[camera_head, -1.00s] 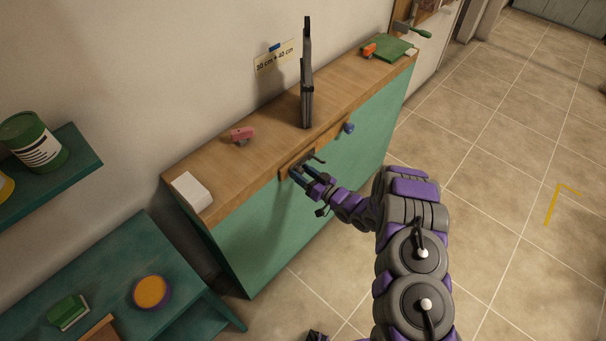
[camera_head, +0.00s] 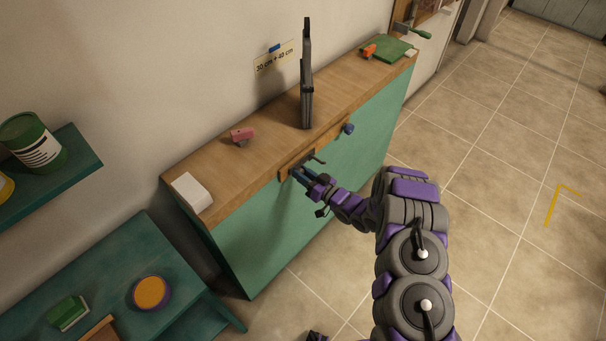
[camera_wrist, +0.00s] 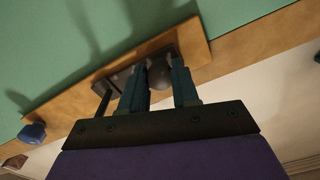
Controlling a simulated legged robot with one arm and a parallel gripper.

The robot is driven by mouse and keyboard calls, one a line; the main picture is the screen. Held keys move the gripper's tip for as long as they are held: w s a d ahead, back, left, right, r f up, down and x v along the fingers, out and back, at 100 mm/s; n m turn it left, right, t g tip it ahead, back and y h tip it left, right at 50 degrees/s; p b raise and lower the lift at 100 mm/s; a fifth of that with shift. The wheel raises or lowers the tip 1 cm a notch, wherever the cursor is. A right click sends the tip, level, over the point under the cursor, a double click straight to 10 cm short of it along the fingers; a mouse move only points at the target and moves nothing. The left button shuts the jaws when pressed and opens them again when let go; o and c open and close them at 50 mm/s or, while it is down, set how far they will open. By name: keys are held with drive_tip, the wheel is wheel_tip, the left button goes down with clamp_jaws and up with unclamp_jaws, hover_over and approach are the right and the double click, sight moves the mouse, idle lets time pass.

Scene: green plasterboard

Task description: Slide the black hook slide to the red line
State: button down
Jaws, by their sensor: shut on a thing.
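The black hook slide (camera_head: 304,160) sits on a wooden rail (camera_head: 328,134) along the upper front of the green cabinet. Its dark plate and round knob (camera_wrist: 160,74) show in the wrist view, with the black hook (camera_wrist: 103,99) to the left. My gripper (camera_head: 298,172) is at the slide, near the rail's left end in the head view. In the wrist view my gripper's blue fingers (camera_wrist: 158,88) stand on either side of the knob, shut on it. I cannot make out a red line in either view.
A blue knob (camera_head: 348,128) is on the cabinet front by the rail's right end; it also shows in the wrist view (camera_wrist: 32,133). A tall dark object (camera_head: 307,90), a pink block (camera_head: 242,136) and a white block (camera_head: 190,193) stand on the wooden top.

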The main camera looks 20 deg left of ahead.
sight(303, 162)
drive_tip(key=shift+w+d+p, duration=0.1)
drive_tip(key=shift+w+d, duration=0.15)
drive_tip(key=shift+w, duration=0.35)
drive_tip(key=shift+w+d+p, duration=0.15)
drive_tip(key=shift+w+d, duration=0.1)
drive_tip(key=shift+w, duration=0.4)
drive_tip(key=shift+w+d+p, duration=0.1)
drive_tip(key=shift+w+d, duration=0.15)
drive_tip(key=shift+w, duration=0.35)
drive_tip(key=c, duration=0.8)
unclamp_jaws()
drive_tip(key=shift+d, duration=0.1)
drive_tip(key=p+v, duration=0.3)
drive_tip(key=v, duration=1.4)
drive_tip(key=shift+d+f, duration=0.1)
drive_tip(key=shift+f, duration=0.05)
